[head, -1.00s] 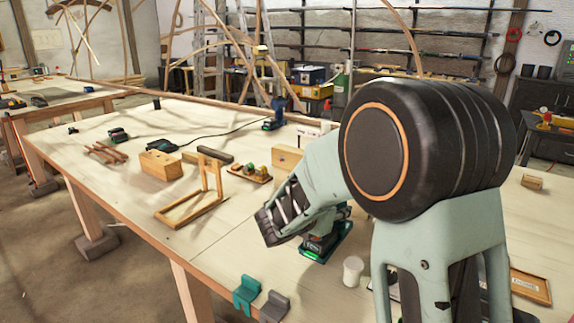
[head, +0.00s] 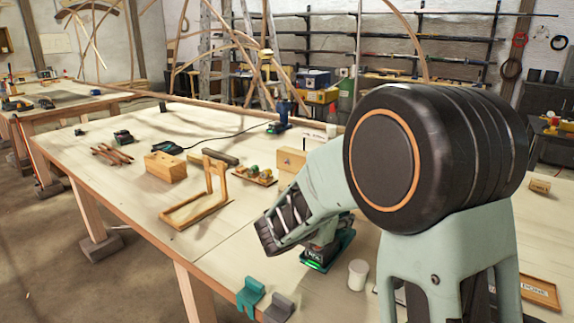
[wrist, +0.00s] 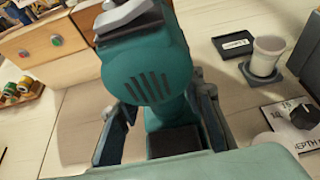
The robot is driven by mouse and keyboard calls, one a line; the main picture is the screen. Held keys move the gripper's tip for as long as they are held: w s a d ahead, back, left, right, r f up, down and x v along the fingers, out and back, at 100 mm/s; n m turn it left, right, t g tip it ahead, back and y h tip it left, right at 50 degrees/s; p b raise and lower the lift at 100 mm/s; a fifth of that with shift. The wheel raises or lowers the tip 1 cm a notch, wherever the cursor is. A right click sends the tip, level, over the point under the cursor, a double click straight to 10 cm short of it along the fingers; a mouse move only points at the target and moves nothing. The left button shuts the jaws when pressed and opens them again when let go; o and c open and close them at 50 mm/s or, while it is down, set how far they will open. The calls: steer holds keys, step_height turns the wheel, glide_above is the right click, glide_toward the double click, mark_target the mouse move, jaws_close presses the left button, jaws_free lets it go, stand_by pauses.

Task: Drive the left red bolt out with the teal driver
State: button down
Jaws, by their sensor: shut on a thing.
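The teal driver (wrist: 150,75) fills the middle of the wrist view, its rounded, slotted housing between my fingers. My gripper (wrist: 160,120) is shut on it, one finger on each side of its grip. In the head view the driver (head: 327,248) shows partly below my wrist, with a green glow at its foot; my forearm and wrist hide the rest. I cannot tell whether its foot touches the table. In the wrist view a wooden block (wrist: 35,37) at upper left carries a small red round head (wrist: 23,53) on the left and a green one to its right. The driver's bit is not visible.
A white cup (head: 357,273) stands just right of the driver. A wooden frame (head: 197,205), another block (head: 165,167) and a tray of spools (head: 254,176) stand to the left. Bare tabletop lies between.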

steer(key=shift+w+r, duration=0.1)
steer(key=shift+r, duration=0.1)
steer(key=w+a+p, duration=0.4)
steer(key=w+a, duration=0.4)
steer(key=a, duration=0.3)
steer(key=w+a+p, duration=0.4)
steer(key=w+a, duration=0.4)
steer(key=a, duration=0.3)
steer(key=shift+w+a, duration=0.2)
steer(key=shift+a, duration=0.05)
stand_by(1.2)
stand_by(0.3)
steer(key=shift+w+d+f+b, duration=0.25)
steer(key=shift+w+f+b, duration=0.1)
steer(key=shift+f, duration=0.3)
steer(key=shift+w+d+f+b, duration=0.2)
steer(key=shift+w+f+b, duration=0.1)
steer(key=shift+f, duration=0.3)
steer(key=shift+w+d, duration=0.4)
steer(key=shift+w, duration=0.1)
steer(key=shift+s+f, duration=0.1)
steer(key=shift+f, duration=0.75)
stand_by(1.3)
